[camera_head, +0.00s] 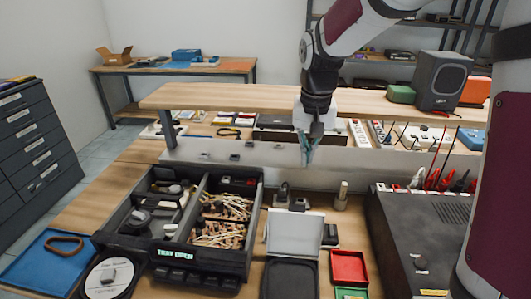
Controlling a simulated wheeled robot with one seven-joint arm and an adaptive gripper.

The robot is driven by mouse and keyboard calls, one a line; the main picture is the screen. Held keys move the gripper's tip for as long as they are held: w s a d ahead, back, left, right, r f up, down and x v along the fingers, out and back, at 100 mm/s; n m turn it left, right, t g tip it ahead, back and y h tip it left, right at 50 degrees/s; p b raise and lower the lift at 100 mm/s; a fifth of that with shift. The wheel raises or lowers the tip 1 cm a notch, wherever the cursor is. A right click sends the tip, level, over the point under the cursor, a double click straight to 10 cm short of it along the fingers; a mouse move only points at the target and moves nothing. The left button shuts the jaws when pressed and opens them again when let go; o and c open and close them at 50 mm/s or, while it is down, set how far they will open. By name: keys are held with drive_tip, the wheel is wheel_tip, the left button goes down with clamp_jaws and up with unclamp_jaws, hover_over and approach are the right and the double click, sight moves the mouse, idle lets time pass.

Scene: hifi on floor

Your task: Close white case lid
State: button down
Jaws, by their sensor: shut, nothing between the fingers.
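The case stands on the bench at the lower middle. Its white lid (295,234) is raised, standing up and leaning back, and its dark base (290,278) lies in front of it, cut off by the bottom edge. My gripper (307,160) points down above and behind the lid, in front of the raised shelf. Its fingertips are together, with nothing between them, and they look apart from the lid.
A black compartment tray (250,262) with a lit display stands left of the case. A red tray (348,268) and a large dark box (425,245) stand to the right. Small metal parts stand behind the lid. A wooden shelf (215,98) spans the back.

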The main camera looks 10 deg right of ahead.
wheel_tip(320, 180, down, 13)
drive_tip(key=p, duration=0.2)
drive_tip(key=shift+w+a+g, duration=0.3)
drive_tip(key=shift+a, duration=0.05)
drive_tip(key=shift+f, duration=0.1)
idle(0.5)
